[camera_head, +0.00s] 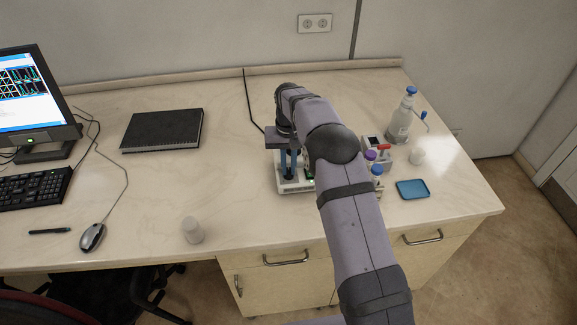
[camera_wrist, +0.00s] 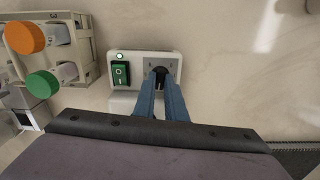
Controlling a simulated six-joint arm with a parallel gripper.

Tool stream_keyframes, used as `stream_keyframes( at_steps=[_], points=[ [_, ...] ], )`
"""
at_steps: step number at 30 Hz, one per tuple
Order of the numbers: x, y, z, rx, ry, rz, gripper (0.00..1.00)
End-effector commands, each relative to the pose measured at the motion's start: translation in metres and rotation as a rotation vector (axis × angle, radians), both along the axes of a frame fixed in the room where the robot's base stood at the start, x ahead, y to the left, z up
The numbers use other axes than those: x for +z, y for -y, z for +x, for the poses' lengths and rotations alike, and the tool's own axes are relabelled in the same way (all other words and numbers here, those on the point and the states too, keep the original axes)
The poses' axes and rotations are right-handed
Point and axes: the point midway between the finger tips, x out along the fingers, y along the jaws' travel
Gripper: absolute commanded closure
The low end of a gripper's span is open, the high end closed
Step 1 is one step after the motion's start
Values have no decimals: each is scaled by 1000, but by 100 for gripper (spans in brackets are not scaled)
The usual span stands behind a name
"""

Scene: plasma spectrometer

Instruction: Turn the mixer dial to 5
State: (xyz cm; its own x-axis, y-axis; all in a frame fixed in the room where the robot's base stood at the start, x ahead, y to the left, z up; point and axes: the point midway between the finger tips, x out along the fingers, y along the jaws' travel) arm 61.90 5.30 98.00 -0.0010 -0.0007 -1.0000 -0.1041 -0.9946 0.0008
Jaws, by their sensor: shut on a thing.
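The mixer (camera_head: 293,185), a small white device, stands on the bench under my wrist and is partly hidden by my arm. In the wrist view its front panel (camera_wrist: 121,58) shows a green rocker switch (camera_wrist: 121,74) with a small light above it. To the right of the switch is the black dial (camera_wrist: 160,69), with marks around it that are too small to read. My gripper (camera_wrist: 161,82) points down, its two blue fingers shut on the dial. The fingers hide most of the dial, so its setting cannot be read. My gripper also shows in the head view (camera_head: 289,169).
A notebook (camera_head: 163,129) and a white container (camera_head: 192,230) are left. The bench between them is clear.

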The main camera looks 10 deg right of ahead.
Motion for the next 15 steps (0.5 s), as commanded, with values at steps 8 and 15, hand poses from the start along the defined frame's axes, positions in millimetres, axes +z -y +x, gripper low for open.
stream_keyframes(
  at_steps=[8,15],
  points=[
    [2,0,1,-264,5,0,100],
    [2,0,1,-491,6,1,100]
  ],
)
